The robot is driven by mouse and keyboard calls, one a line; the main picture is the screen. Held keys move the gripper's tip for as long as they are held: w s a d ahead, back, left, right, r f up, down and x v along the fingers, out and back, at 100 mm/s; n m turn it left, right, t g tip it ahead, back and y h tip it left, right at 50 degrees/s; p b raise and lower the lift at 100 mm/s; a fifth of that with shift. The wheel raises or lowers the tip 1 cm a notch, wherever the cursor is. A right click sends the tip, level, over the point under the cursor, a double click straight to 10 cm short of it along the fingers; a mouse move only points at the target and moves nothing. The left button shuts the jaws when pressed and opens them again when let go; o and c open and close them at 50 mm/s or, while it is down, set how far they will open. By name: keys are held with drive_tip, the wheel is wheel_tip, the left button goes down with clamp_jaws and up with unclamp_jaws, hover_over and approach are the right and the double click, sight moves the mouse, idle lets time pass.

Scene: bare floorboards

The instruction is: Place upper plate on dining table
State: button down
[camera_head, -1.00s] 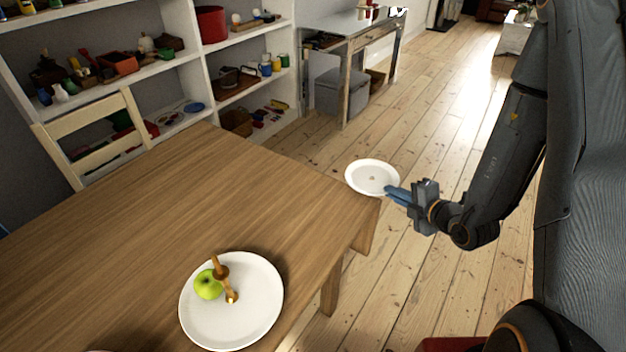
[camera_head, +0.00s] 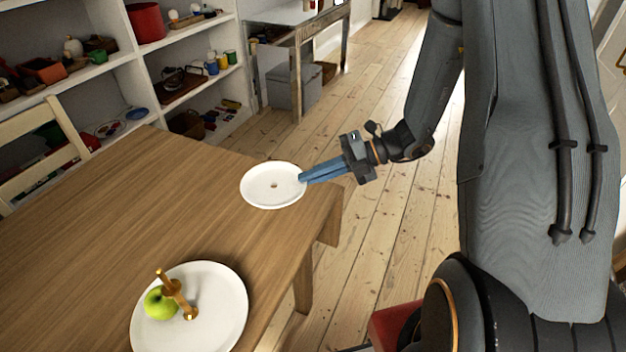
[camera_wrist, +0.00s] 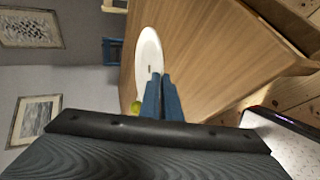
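The small white plate (camera_head: 258,187) is over the far right corner of the dining table (camera_head: 130,220). My gripper (camera_head: 304,178) is shut on its right rim with blue fingers. I cannot tell whether its underside touches the wood or hangs just above it. In the wrist view the plate (camera_wrist: 147,50) stretches out from the tips of my gripper (camera_wrist: 160,77). A larger white plate (camera_head: 225,318) lies on the table nearer to me. It bears a green apple (camera_head: 158,303) and a brown wooden-looking object (camera_head: 176,293).
A cream chair (camera_head: 35,125) stands at the table's far left side. White shelves (camera_head: 185,30) with small items stand behind. A desk (camera_head: 297,35) with a grey box (camera_head: 290,92) beneath is at the back. The tabletop between the two plates is clear.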

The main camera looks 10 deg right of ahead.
sight(313, 206)
drive_tip(key=shift+s+d+f, duration=0.1)
drive_tip(key=shift+s+f, duration=0.05)
wheel_tip(313, 206, down, 7)
drive_tip(key=b, duration=0.7)
drive_tip(key=shift+r, duration=0.2)
drive_tip(key=shift+f, duration=0.45)
drive_tip(key=c, duration=1.9)
unclamp_jaws()
drive_tip(key=shift+f, duration=0.1)
drive_tip(key=shift+s, duration=0.1)
